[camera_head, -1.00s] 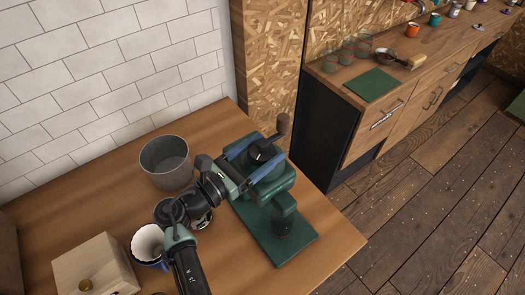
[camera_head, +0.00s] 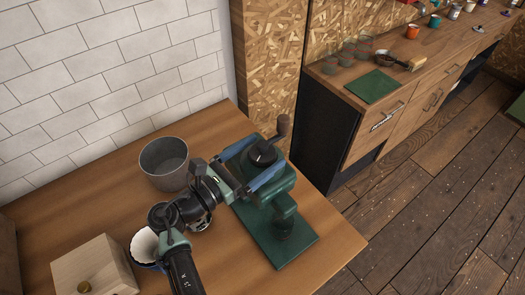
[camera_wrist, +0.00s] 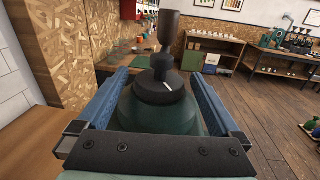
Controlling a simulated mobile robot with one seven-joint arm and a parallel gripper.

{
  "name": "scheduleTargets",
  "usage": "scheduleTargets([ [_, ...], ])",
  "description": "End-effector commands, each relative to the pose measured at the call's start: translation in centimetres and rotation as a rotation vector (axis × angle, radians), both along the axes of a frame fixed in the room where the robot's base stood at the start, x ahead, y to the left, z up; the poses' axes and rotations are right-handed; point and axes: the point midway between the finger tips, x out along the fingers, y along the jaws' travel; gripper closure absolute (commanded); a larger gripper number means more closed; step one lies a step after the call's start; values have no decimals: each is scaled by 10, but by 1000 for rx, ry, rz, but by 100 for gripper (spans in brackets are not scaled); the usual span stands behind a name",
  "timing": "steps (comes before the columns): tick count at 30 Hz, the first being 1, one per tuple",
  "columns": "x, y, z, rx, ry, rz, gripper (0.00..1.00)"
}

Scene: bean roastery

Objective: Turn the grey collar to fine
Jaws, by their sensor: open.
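The grinder (camera_head: 283,227) is dark green and stands on the wooden counter. Its dark grey collar (camera_head: 262,153) sits on top, below a crank with a brown knob (camera_head: 283,124). In the wrist view my gripper (camera_wrist: 156,76) has a visible gap between each finger and the collar. I cannot read any setting labels.
A grey metal bin (camera_head: 165,164) stands behind my wrist on the counter. A white fluted cup (camera_head: 145,245) and a wooden box with a brass knob (camera_head: 95,268) stand at the front left. The tiled wall is close behind; the counter right of the grinder is clear.

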Motion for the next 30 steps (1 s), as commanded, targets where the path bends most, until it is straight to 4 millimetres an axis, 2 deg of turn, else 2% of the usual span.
scheduleTargets([
  [9, -46, 52, -3, 2, -1, 6, 0],
  [15, -70, 77, -2, 0, 0, 4, 0],
  [21, -80, 88, -1, 0, 0, 2, 0],
  [30, -81, 88, 0, 0, 0, 1, 0],
])
